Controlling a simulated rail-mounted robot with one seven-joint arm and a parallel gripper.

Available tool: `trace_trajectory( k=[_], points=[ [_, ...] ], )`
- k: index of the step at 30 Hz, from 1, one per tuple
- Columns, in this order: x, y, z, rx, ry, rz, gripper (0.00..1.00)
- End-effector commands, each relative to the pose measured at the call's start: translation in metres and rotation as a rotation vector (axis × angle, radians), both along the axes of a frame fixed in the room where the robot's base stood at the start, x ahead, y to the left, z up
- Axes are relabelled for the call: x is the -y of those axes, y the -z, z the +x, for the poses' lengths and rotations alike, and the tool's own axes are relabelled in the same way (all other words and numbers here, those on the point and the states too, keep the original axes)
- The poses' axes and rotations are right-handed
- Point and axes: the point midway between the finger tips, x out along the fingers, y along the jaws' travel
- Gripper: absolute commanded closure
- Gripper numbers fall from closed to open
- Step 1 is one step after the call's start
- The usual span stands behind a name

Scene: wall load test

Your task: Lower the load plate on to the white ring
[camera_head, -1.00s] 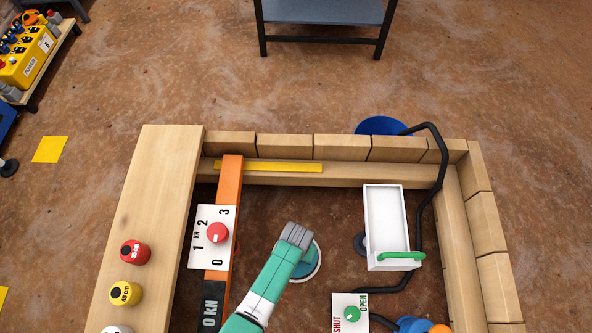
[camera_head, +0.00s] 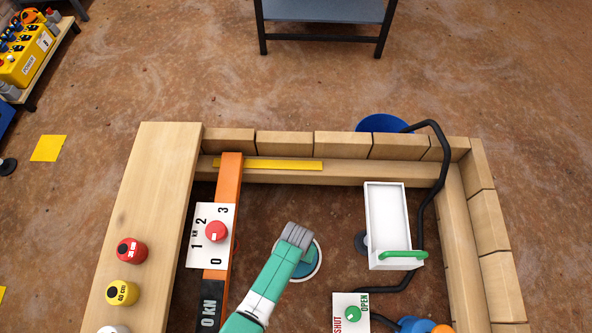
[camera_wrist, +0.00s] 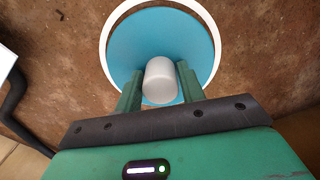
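The load plate (camera_wrist: 160,40) is a blue disc with a pale grey rounded knob (camera_wrist: 160,80) standing on it. In the wrist view my gripper (camera_wrist: 159,72) has its two green fingers against both sides of the knob. The white ring (camera_wrist: 104,50) shows as a thin band around the blue disc. How much height is between plate and ring cannot be told. In the head view the ring (camera_head: 319,266) and part of the load plate (camera_head: 306,268) show beside my arm's grey end, which hides the knob and fingers.
A timber wall (camera_head: 340,145) encloses the pit. At left an orange beam (camera_head: 231,180) carries a scale panel (camera_head: 198,255) with a red knob. At right are a white tray (camera_head: 388,215) with a green handle, a black hose (camera_head: 423,210) and a SHUT/OPEN panel (camera_head: 342,302).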

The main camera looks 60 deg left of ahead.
Motion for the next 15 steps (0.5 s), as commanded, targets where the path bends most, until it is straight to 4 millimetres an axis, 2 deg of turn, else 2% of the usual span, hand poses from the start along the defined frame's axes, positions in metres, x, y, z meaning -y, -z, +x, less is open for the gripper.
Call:
trace_trajectory(
  k=[1,3,11,15],
  points=[
    [0.000,0.000,0.000,0.001,0.000,0.001,0.51],
    [0.000,0.000,0.000,0.000,0.000,0.000,0.41],
    [0.001,-0.001,-0.001,-0.002,0.000,-0.002,0.41],
    [0.001,-0.028,-0.001,-0.001,0.000,-0.001,0.41]
  ],
)
